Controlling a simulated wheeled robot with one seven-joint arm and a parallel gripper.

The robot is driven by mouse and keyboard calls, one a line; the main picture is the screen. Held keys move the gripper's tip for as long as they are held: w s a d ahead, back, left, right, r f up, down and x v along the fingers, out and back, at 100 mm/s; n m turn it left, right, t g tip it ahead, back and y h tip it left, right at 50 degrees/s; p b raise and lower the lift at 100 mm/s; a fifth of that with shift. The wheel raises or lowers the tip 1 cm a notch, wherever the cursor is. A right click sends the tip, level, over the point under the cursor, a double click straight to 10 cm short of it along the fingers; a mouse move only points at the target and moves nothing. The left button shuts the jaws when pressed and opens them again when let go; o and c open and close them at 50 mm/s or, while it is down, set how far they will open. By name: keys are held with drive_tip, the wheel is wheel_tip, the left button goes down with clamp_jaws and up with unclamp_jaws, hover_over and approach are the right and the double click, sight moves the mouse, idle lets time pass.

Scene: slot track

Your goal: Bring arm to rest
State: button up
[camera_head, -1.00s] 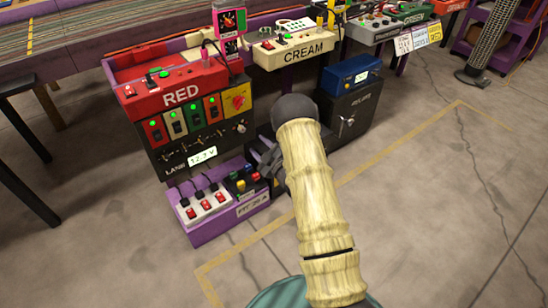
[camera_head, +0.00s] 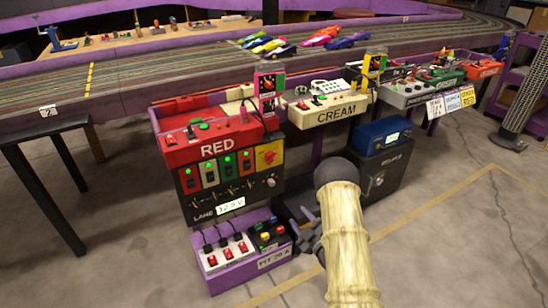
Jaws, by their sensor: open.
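My arm, in a pale wood-like cover with a dark round joint, reaches up from the bottom of the head view, right of centre. My gripper (camera_head: 308,232) is the dark grey part left of the arm, partly hidden by it. It is open, and I see nothing held in it. It appears just right of the purple pit box (camera_head: 233,275) with its switches. The red control station (camera_head: 222,148) with green lights stands behind and to the left.
The cream station (camera_head: 335,112) and a dark safe (camera_head: 385,172) with a blue box (camera_head: 383,135) on top stand behind my arm. Several slot cars (camera_head: 320,37) sit on the track (camera_head: 185,62). A purple rack (camera_head: 520,90) is far right. The floor (camera_head: 465,235) at right is clear.

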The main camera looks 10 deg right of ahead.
drive_tip(key=shift+w+r, duration=0.1)
drive_tip(key=shift+r, duration=0.05)
wheel_tip(320, 180, up, 12)
drive_tip(key=s+m+g+h+p, duration=0.2)
drive_tip(key=m+g+h+p, duration=0.1)
drive_tip(key=m+g+h, duration=0.25)
drive_tip(key=s+a+r+m+g+p, duration=0.1)
drive_tip(key=s+a+r+m+g, duration=0.15)
drive_tip(key=s, duration=0.45)
drive_tip(key=s+a+r+m+g+p, duration=0.1)
drive_tip(key=s+r+m+g, duration=0.2)
drive_tip(key=s, duration=0.5)
drive_tip(key=s+a+r+m+g+p, duration=0.1)
drive_tip(key=s+a+r+m+g, duration=0.15)
drive_tip(key=s+r, duration=0.35)
wheel_tip(320, 180, up, 36)
drive_tip(key=s+g+p, duration=0.1)
drive_tip(key=p, duration=3.7)
drive_tip(key=shift+d+r+n, duration=0.15)
drive_tip(key=shift+n, duration=0.3)
drive_tip(key=shift+s, duration=0.1)
